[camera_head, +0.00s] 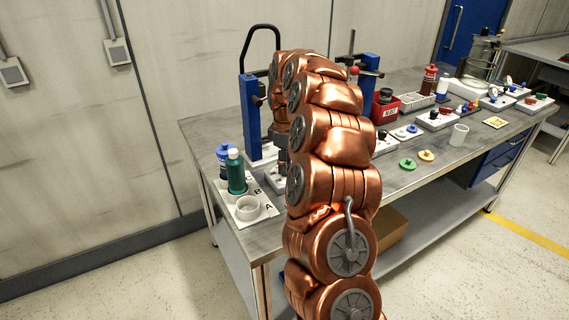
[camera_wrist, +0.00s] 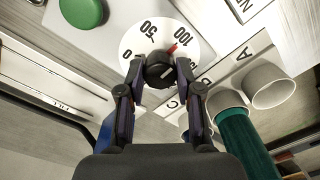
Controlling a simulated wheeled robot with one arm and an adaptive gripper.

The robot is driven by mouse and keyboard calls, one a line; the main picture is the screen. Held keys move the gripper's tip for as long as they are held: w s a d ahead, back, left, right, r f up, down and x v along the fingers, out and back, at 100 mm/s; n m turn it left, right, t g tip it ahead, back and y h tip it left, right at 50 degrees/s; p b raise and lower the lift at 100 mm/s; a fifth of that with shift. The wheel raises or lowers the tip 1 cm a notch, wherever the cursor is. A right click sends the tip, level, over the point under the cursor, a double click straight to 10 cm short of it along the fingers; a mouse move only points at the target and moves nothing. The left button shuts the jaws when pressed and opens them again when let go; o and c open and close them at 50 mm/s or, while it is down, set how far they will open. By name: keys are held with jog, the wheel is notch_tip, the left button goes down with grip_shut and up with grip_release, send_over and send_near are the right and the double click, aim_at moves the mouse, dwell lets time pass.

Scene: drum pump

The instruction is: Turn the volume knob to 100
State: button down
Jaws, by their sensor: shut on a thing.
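The volume knob (camera_wrist: 158,70) is black and round, on a white dial (camera_wrist: 131,46) marked 0, 50 and 100. A red mark at the knob's edge points close to the 100. A short pale line also shows on the knob's face. My gripper (camera_wrist: 160,67) is shut on the knob, one finger on each side of it. In the head view my copper arm hides most of the gripper and the knob. A white panel (camera_head: 275,180) partly shows beside the arm there.
A green button (camera_wrist: 82,12) sits near the dial. A lettered tray holds a green bottle (camera_head: 236,173) and white cups (camera_head: 247,208); the bottle and cups stand close to my right finger in the wrist view. A blue post (camera_head: 250,115) rises behind; several small items crowd the bench's right.

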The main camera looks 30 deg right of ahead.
jog(key=c, duration=0.8)
grip_release()
jog(key=shift+o, duration=0.2)
jog(key=shift+r, duration=0.1)
notch_tip(320, 180, up, 12)
jog(key=shift+w, duration=0.1)
